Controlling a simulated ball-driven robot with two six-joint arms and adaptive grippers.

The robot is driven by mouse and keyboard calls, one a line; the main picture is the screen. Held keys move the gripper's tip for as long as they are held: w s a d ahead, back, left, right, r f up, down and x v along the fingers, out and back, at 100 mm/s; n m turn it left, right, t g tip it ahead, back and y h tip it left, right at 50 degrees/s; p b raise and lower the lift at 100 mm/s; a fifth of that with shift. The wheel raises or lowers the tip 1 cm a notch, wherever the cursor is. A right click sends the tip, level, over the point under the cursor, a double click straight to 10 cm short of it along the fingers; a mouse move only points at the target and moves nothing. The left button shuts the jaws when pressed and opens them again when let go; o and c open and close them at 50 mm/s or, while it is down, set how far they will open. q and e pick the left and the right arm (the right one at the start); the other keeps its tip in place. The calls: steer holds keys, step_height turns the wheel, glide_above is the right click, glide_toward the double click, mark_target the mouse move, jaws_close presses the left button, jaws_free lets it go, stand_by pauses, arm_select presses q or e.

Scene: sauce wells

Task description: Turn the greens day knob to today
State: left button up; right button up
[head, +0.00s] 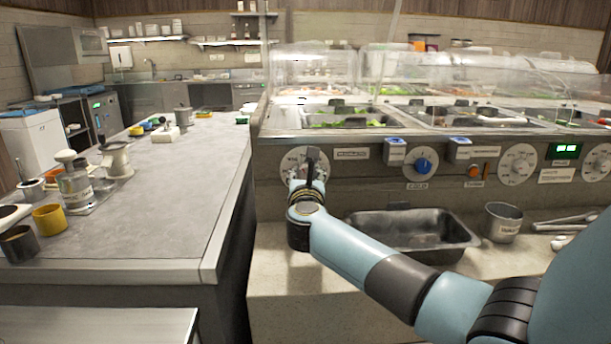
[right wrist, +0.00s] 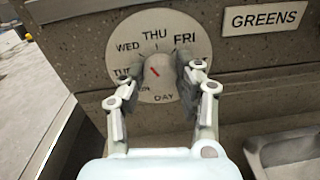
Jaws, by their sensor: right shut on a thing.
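The greens day dial (head: 290,162) is a round white plate on the counter's front panel. In the right wrist view the dial (right wrist: 124,52) shows WED, THU and FRI around its top and DAY at the bottom. The fingers hide part of the dial's lettering. A GREENS label (right wrist: 265,17) sits to the right. My left gripper is out of view.
A blue knob (head: 423,166), more white dials (head: 517,164) and a small green display (head: 567,151), too small to read, line the panel. A metal tray (head: 412,229) and a metal cup (head: 503,222) stand on the ledge below. A grey worktop (head: 185,175) is at left.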

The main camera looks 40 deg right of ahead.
steer(key=n+p, duration=0.1)
steer(key=n, duration=0.1)
steer(key=shift+r+n, duration=0.1)
steer(key=shift+n, duration=0.6)
steer(key=o, duration=1.1)
steer(key=shift+o, duration=0.2)
steer(key=v, duration=1.2)
steer(key=shift+f, duration=0.25)
steer(key=shift+a, duration=0.15)
